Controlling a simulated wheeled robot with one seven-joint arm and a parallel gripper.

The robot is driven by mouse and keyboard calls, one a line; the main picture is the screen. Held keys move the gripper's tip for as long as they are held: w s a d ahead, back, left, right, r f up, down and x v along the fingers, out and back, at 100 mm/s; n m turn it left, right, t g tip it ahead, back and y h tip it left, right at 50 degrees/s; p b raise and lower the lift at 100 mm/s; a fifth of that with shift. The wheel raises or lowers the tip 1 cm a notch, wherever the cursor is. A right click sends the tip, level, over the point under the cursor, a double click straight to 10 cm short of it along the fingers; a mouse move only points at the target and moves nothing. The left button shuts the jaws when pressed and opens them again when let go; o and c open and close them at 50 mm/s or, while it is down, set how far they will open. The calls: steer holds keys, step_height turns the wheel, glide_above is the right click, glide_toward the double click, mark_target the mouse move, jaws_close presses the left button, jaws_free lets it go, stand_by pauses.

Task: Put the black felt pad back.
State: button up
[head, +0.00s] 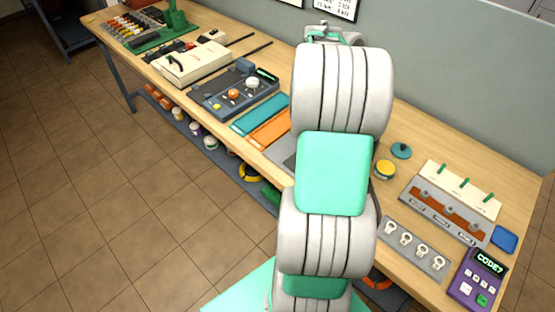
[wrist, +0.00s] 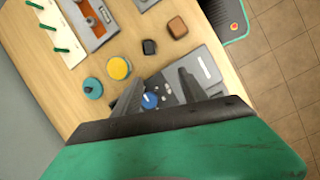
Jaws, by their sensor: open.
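A small black block with rounded corners (wrist: 149,47) lies on the wooden table in the wrist view; it may be the black felt pad, but I cannot tell its material. A grey panel (wrist: 207,68) with a blue knob (wrist: 150,100) lies below my gripper. My gripper (wrist: 158,86) is open, with its fingers apart over this panel and nothing visibly held between them. The black block is beyond the fingertips. In the head view my arm hides the gripper, the black block and most of the panel.
A brown block (wrist: 177,27) lies beside the black one. A yellow-topped tin (head: 385,169) and a teal lid (head: 401,150) stand nearby. A rack (head: 410,197), a key board (head: 440,262) and a purple keypad (head: 477,280) are at right. Orange and teal strips (head: 262,113) lie left.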

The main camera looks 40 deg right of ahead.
steer(key=w+a+r+n+t+h, duration=0.1)
steer(key=w+a+r+t, duration=0.15)
steer(key=a, duration=0.55)
steer(key=w+a+r+t, duration=0.1)
steer(key=w+a, duration=0.3)
steer(key=a, duration=0.4)
steer(key=w+a+r+n+t+h, duration=0.1)
steer(key=w+a+r+t, duration=0.15)
steer(key=a, duration=0.55)
steer(key=s+a+f+t+y, duration=0.1)
steer(key=a+t+y, duration=0.1)
steer(key=a, duration=0.9)
steer(key=shift+s+a+f, duration=0.25)
steer(key=shift+s+f, duration=0.1)
steer(key=shift+f, duration=0.05)
steer(key=shift+c, duration=0.5)
